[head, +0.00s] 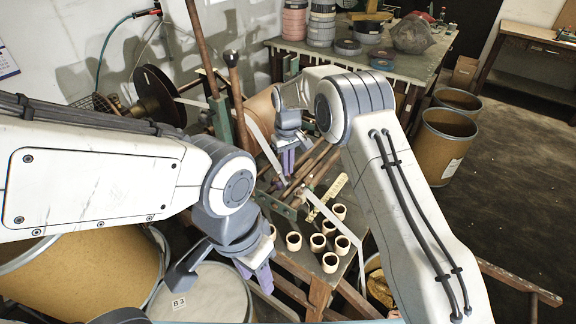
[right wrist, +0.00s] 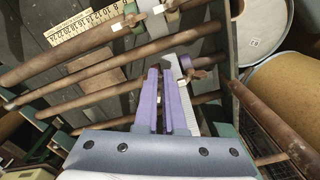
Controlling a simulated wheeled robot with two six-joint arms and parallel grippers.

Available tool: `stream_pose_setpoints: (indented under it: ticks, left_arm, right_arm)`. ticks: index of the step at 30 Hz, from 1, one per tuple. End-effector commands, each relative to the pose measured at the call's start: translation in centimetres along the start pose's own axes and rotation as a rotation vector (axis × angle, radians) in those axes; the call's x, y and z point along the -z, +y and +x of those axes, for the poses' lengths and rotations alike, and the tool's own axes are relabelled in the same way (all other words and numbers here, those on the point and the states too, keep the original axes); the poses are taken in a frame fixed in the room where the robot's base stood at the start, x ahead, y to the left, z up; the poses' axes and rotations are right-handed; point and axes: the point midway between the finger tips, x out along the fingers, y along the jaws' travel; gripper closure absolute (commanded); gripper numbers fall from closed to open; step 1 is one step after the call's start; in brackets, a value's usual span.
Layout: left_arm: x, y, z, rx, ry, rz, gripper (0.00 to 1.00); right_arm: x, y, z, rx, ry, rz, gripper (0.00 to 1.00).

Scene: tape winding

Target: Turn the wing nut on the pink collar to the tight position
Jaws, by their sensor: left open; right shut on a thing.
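My right gripper (right wrist: 160,72) has its purple fingers close together over the wooden rods in the right wrist view. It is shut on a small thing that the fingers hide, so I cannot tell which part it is. A lavender collar with a bronze wing nut (right wrist: 200,74) sits just right of the fingertips. In the head view my right gripper (head: 287,166) points down at the rods.
Several small cups (head: 330,262) and a yellow ruler (head: 328,198) lie on the bench near the rods. A drum marked B3 (head: 205,296) stands beneath my left gripper. A back table (head: 395,66) holds tape rolls. Open floor lies at the right.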

Motion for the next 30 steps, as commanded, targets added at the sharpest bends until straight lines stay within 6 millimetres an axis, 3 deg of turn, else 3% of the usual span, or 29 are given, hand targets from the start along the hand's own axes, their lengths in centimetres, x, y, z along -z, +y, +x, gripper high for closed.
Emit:
stream_pose_setpoints:
  ticks: [7, 17, 19, 30]
  left_arm:
    - [0.02, 0.03, -0.41, 0.0, 0.0, 0.0, 0.58]
    - [0.02, 0.03, -0.4, 0.0, 0.0, 0.0, 0.58]
    - [0.02, 0.03, -0.4, 0.0, 0.0, 0.0, 0.58]
    - [0.02, 0.02, -0.28, 0.0, 0.0, 0.0, 0.58]
  right_arm:
    - [0.05, -0.35, -0.09, 0.0, 0.0, 0.215, 1.0]
    - [0.06, -0.38, -0.08, 0.0, 0.001, 0.243, 1.0]
    - [0.07, -0.38, -0.08, 0.0, 0.001, 0.242, 0.8]
    - [0.06, -0.35, -0.03, 0.0, 0.001, 0.195, 0.8]
